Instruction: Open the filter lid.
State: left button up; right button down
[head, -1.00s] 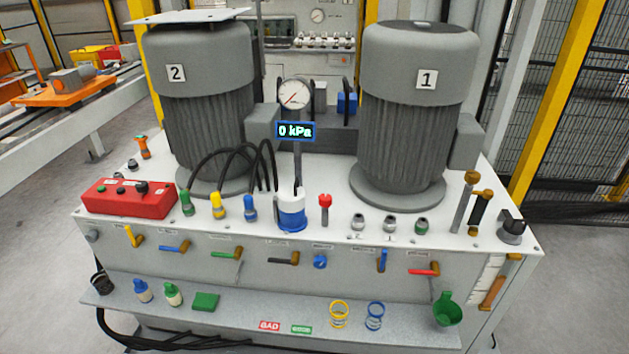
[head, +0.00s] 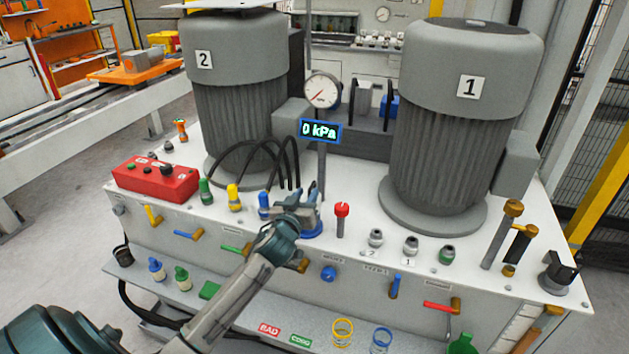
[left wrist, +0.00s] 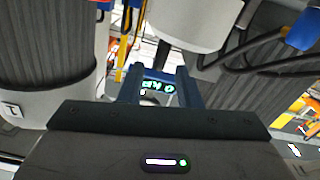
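The filter is a white-topped cylinder on a blue base (head: 312,233), standing at the front middle of the deck. In the head view my left gripper (head: 297,199) is in front of it and hides most of its white lid. The gripper's two fingers stand apart with nothing seen between them. In the left wrist view, which is upside down, the open fingers (left wrist: 157,72) show with a white cylinder, probably the filter (left wrist: 190,22), just above and to their right. I cannot tell whether they touch it. My right gripper is out of view.
Blue, yellow and green hose plugs (head: 234,200) stand left of the filter; a red-topped post (head: 341,218) stands close on its right. Motors 2 (head: 238,105) and 1 (head: 455,120) rise behind, with a gauge (head: 321,90) between. Valve handles line the front.

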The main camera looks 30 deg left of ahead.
pick_arm(q)
jog(key=p+x, duration=0.1)
jog(key=x, duration=0.5)
jog(key=shift+w+d, duration=0.1)
jog(key=shift+c, duration=0.2)
grip_shut()
